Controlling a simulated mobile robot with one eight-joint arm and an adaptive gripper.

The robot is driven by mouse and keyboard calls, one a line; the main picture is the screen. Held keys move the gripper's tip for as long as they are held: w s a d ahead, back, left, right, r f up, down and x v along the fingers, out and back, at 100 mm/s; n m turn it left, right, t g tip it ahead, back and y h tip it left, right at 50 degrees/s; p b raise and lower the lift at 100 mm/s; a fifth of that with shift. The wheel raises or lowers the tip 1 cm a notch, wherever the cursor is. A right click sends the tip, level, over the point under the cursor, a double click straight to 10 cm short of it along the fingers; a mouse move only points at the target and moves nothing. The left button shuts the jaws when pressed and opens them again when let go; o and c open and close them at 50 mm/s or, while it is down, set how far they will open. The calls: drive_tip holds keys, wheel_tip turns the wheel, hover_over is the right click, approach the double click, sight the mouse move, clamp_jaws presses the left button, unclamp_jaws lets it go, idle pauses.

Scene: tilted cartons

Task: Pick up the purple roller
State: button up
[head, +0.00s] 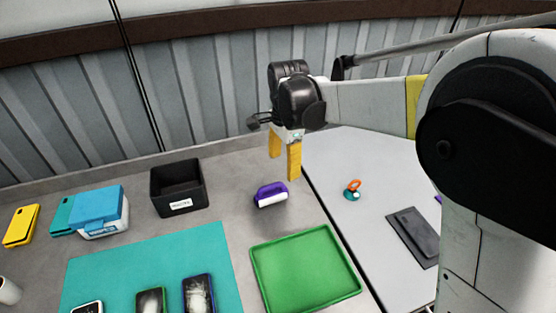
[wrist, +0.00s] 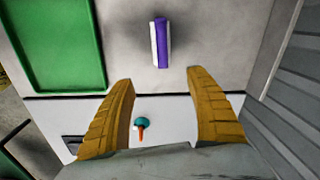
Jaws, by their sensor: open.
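The purple roller (head: 270,193), purple with a white lower side, lies on the grey worktop behind the green tray. In the wrist view the roller (wrist: 161,43) lies beyond the fingertips, between their lines, with nothing touching it. My gripper (head: 284,164) has yellow fingers pointing down and hangs above the worktop, over and slightly behind the roller in the head view. In the wrist view my gripper (wrist: 160,76) is open, its two fingers wide apart with nothing between the tips.
The green tray (head: 256,272) lies in front of the roller. A black bin (head: 178,204) stands to its left, with blue-lidded box (head: 98,210) further left. A teal mat (head: 130,262) holds several items. An orange-and-teal object (head: 352,190) stands on the white surface to the right.

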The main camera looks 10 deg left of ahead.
sight(271, 194)
drive_tip(key=shift+m+g, duration=0.4)
drive_tip(key=shift+m, duration=0.3)
drive_tip(key=a+f, duration=0.1)
drive_tip(key=a, duration=0.1)
drive_tip(key=a+f, duration=0.1)
drive_tip(key=shift+w+a+f+p, duration=0.2)
drive_tip(key=shift+a+p, duration=0.15)
wheel_tip(271, 194, down, 6)
drive_tip(key=shift+r+b, duration=0.15)
drive_tip(key=shift+b, duration=0.75)
drive_tip(key=f, duration=0.1)
drive_tip(key=f+b, duration=0.1)
drive_tip(key=f, duration=0.1)
drive_tip(key=f+b, duration=0.1)
drive_tip(key=f, duration=0.1)
drive_tip(key=shift+s+f, duration=0.1)
drive_tip(key=shift+s, duration=0.25)
drive_tip(key=shift+c, duration=0.5)
drive_tip(key=c, duration=1.3)
